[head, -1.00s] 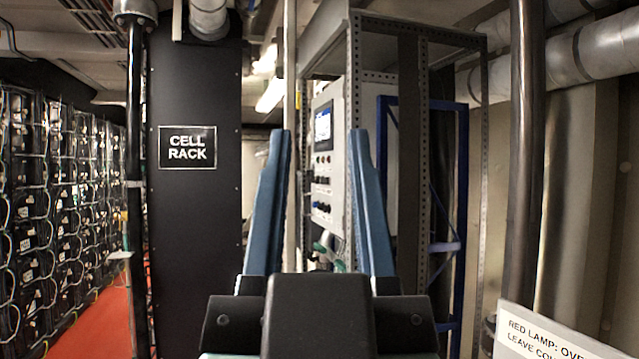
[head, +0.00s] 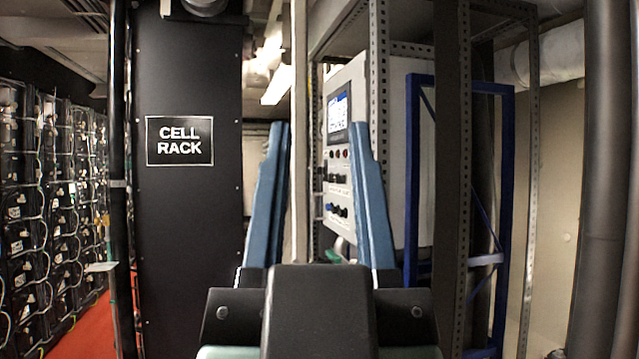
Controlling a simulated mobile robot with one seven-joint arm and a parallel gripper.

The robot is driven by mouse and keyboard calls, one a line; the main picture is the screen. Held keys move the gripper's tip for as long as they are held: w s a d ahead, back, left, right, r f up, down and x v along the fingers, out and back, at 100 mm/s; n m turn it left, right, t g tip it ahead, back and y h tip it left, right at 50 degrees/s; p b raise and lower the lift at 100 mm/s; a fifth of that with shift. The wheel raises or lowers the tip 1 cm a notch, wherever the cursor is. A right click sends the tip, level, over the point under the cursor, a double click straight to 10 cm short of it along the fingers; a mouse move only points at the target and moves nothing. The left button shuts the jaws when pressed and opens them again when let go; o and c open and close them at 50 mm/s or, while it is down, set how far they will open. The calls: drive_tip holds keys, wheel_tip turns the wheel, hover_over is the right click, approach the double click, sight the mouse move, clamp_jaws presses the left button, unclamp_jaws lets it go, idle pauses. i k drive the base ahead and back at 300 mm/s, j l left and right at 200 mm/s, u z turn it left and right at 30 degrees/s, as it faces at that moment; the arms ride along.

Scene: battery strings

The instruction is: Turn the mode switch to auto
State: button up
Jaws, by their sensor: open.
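A pale grey control panel (head: 354,99) stands right of centre in the head view, seen at a steep angle inside a metal frame. It carries a lit screen (head: 338,112), a row of small lamps or buttons (head: 338,154) and two rows of dark knobs (head: 337,178). Which knob is the mode switch, and its setting, I cannot tell at this size. My gripper (head: 318,130) is in the foreground, its two blue fingers wide apart and empty. It is short of the panel, and its right finger overlaps the panel's lower part in the picture.
A black cabinet marked CELL RACK (head: 180,141) stands left of centre, with a dark pipe beside it. Racks of battery cells (head: 50,200) line the left over a red floor (head: 85,325). A perforated upright (head: 378,60) and blue frame (head: 505,200) stand at right.

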sight(339, 180)
drive_tip(key=i+j+z, duration=0.15)
drive_tip(key=j, duration=0.25)
drive_tip(key=i+j+z, duration=0.1)
drive_tip(key=j, duration=0.35)
drive_tip(key=i+j+z, duration=0.15)
drive_tip(key=j, duration=0.3)
drive_tip(key=i+j+z, duration=0.15)
drive_tip(key=j, duration=0.3)
drive_tip(key=i+j+z, duration=0.15)
drive_tip(key=j, duration=0.3)
drive_tip(key=i+j+z, duration=0.15)
drive_tip(key=i+j, duration=0.15)
drive_tip(key=i+j+z, duration=0.15)
drive_tip(key=j, duration=0.3)
drive_tip(key=i+j+z, duration=0.1)
drive_tip(key=i+j, duration=0.25)
drive_tip(key=i+j+z, duration=0.15)
drive_tip(key=j, duration=0.35)
drive_tip(key=i+j+z, duration=0.1)
drive_tip(key=i+j, duration=0.45)
drive_tip(key=j, duration=0.1)
